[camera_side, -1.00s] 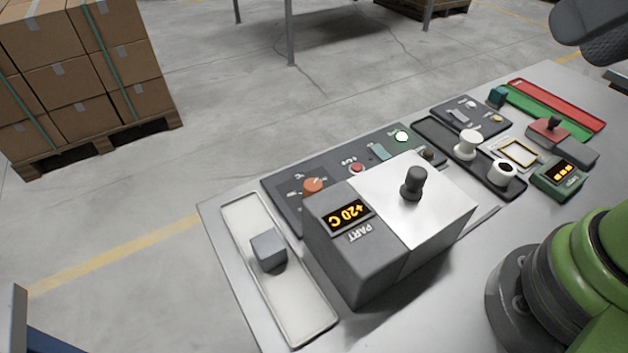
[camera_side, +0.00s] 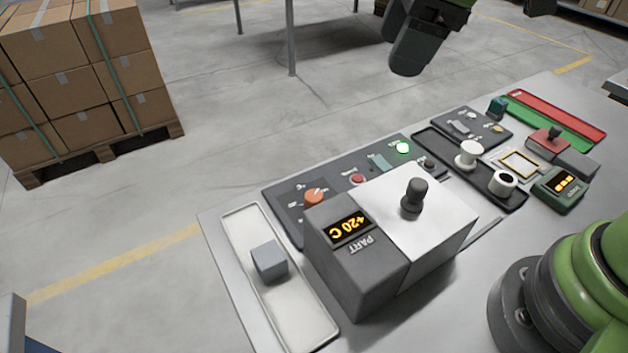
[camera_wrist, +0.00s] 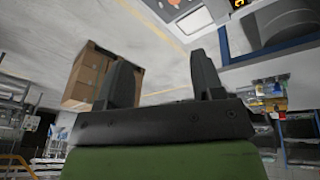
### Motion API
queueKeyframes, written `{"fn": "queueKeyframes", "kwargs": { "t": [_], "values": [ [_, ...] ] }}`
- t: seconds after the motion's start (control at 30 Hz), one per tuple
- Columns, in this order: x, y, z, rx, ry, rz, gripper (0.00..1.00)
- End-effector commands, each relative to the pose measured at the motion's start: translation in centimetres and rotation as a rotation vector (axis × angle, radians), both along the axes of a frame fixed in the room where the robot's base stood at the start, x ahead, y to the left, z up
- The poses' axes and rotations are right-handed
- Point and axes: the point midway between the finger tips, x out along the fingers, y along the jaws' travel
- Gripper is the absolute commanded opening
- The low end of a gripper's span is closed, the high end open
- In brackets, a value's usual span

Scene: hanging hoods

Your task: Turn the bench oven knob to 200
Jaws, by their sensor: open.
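The oven is a grey box (camera_side: 365,275) with a pale metal lid and a dark handle (camera_side: 414,195). My gripper (camera_side: 405,62) hangs high beyond the far edge of the bench, well apart from the knob. In the wrist view my gripper (camera_wrist: 165,78) has its two dark fingers spread with nothing between them. An orange patch, perhaps the knob, shows at the top edge there.
A white tray (camera_side: 308,325) holds a grey cube (camera_side: 269,260) left of the box. A green lamp (camera_side: 403,147) is on the panel. White spools (camera_side: 468,154), a green meter (camera_side: 560,187) and a red-green strip (camera_side: 560,115) lie right. Stacked cartons (camera_side: 85,80) stand on the floor.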

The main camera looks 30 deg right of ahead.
Motion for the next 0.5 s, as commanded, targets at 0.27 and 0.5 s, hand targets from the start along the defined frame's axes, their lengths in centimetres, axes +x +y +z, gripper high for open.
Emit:
{"fn": "queueKeyframes", "kwargs": {
  "t": [0.27, 0.5],
  "values": [
    [4.9, 5.3, -9.6, -0.193, 0.098, 0.689, 0.61],
    [5.8, 7.6, -15.2, -0.257, 0.142, 1.034, 0.61]
  ]
}}
